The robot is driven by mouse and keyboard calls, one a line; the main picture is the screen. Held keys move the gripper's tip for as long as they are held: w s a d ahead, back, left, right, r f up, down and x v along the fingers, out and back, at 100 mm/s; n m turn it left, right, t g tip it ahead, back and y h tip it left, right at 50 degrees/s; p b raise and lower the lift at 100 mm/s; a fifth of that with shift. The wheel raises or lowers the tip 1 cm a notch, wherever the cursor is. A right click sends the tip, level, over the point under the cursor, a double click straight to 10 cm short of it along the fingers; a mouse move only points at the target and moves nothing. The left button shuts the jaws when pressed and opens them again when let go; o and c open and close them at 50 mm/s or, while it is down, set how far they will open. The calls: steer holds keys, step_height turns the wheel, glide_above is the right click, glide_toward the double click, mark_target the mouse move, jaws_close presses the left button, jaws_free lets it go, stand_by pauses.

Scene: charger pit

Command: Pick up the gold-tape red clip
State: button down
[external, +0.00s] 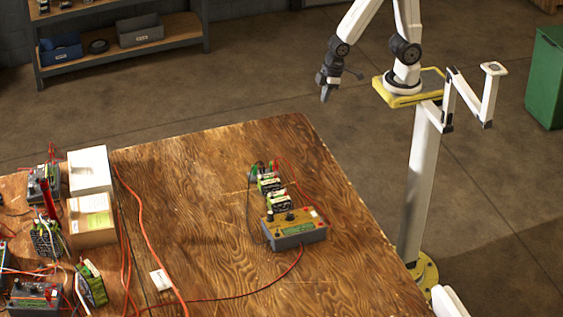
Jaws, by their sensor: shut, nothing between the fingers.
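My gripper (326,92) hangs at the top, beyond the far edge of the wooden table, pointing down. It is shut and empty, well away from everything on the table. A charger box (294,232) with a tan top and grey sides sits on the table's right half. Several green-and-black battery-like packs (269,184) stand in a row behind it. Small coloured clips or wire ends (268,165), some red, cluster at the far end of that row. They are too small to tell which one bears gold tape.
The wooden table (205,200) is bare around the charger. A red cable (245,294) crosses its front. Cardboard boxes (92,219), more devices and tangled wires crowd the left. A shelf (165,45) and a green bin (545,78) stand on the floor beyond.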

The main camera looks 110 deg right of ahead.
steer(key=c, duration=0.8)
jaws_free()
steer(key=n+g, duration=0.3)
steer(key=n, duration=1.4)
glide_above(275, 161)
steer(key=f, duration=1.1)
steer(key=shift+s+d+f, duration=0.2)
steer(key=shift+f, duration=0.2)
steer(key=shift+w+a+f+n, duration=0.15)
steer(key=shift+f+n, duration=0.1)
steer(key=shift+n, duration=0.15)
steer(key=shift+f, duration=0.1)
steer(key=shift+f, duration=1.2)
